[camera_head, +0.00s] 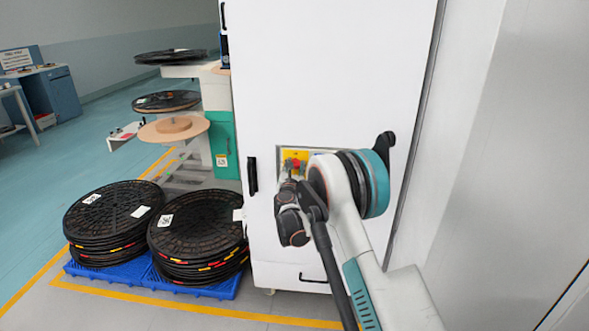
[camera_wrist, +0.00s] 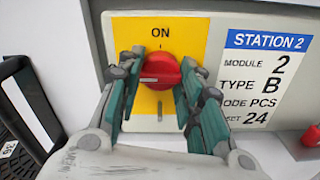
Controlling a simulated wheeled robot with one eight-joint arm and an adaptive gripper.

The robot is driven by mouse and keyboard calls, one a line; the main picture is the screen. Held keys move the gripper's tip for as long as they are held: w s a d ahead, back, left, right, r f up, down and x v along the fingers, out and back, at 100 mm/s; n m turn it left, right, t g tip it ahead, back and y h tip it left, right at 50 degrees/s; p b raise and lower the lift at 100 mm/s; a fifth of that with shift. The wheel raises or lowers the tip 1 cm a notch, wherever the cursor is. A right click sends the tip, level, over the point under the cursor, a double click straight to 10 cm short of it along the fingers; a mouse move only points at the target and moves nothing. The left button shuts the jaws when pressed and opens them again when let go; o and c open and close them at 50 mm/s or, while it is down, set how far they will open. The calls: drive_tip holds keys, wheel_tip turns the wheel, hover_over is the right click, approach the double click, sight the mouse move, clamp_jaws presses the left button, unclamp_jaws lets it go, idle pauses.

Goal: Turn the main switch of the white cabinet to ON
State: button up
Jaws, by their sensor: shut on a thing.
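The white cabinet (camera_head: 330,75) stands ahead of me. In the wrist view its yellow switch plate (camera_wrist: 205,45) carries the word ON at the top, above the red round main switch knob (camera_wrist: 160,68). A pale mark on the knob lies near its left side, roughly level. My gripper (camera_wrist: 160,82) has its teal-padded fingers on both sides of the knob, shut on it. In the head view my arm reaches to the plate, and the knob (camera_head: 296,164) is partly hidden by my gripper.
A STATION 2 label (camera_wrist: 265,75) is right of the plate, with another red round part (camera_wrist: 311,136) below it. A black handle (camera_head: 252,175) is on the cabinet's left edge. Stacked black reels (camera_head: 200,225) on blue pallets (camera_head: 215,289) stand to the left. A grey wall is close on the right.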

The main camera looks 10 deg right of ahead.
drive_tip(key=shift+m, duration=2.9)
drive_tip(key=o, duration=1.1)
drive_tip(key=shift+c, duration=0.2)
drive_tip(key=shift+s, duration=0.1)
drive_tip(key=v, duration=1.2)
